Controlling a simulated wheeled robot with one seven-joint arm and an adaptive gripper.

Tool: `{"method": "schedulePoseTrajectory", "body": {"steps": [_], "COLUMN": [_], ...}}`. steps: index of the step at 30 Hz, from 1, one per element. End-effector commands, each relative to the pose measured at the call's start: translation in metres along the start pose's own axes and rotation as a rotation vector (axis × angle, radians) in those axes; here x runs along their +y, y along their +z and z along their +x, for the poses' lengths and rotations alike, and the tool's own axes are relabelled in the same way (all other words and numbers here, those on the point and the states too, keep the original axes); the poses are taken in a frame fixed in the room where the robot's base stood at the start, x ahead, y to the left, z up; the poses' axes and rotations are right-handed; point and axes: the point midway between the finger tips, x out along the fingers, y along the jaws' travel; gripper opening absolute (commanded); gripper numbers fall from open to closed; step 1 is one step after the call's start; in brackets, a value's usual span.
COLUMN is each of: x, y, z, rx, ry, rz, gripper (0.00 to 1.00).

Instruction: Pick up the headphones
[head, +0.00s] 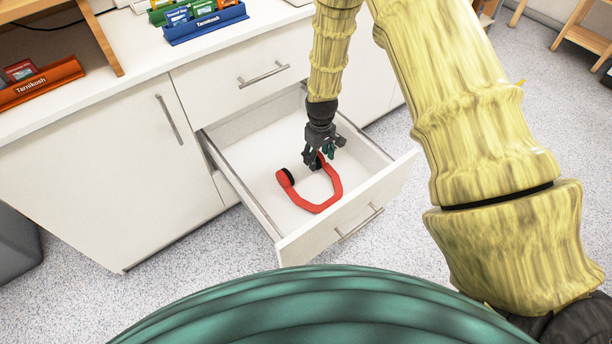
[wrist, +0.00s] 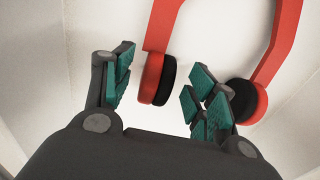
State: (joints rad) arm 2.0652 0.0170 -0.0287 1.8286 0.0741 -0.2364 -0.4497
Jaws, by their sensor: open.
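The red headphones (head: 318,207) with black ear pads lie in the open white drawer (head: 262,143). In the head view the band curves toward the drawer's front and the ear cups face the back. My gripper (head: 325,154) is open over the drawer, at the right ear cup, and hides part of it. In the wrist view my gripper (wrist: 158,92) has its teal-padded fingers apart. The left ear cup of the headphones (wrist: 150,78) in that view lies between the fingertips. The other cup lies beyond the right finger. I cannot tell whether the fingers touch the cup.
A white counter (head: 130,70) above holds a blue rack (head: 205,26) and an orange rack (head: 38,84). Another closed drawer (head: 240,75) sits above the open one. Speckled floor lies free around the drawer.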

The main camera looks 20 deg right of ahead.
Motion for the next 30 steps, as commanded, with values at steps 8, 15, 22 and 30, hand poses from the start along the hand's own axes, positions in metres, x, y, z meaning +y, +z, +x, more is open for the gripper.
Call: {"method": "schedulePoseTrajectory", "body": {"steps": [8, 15, 22, 30], "x": [0.002, 0.002, 0.002, 0.002], "y": [0.003, 0.003, 0.003, 0.003], "z": [0.031, 0.031, 0.031, 0.03], "rx": [-0.001, -0.001, -0.001, 0.0], "ry": [0.0, 0.0, 0.0, 0.0], "rz": [0.001, 0.001, 0.001, 0.001], "gripper": [0.57, 0.52, 0.1, 0.03]}}
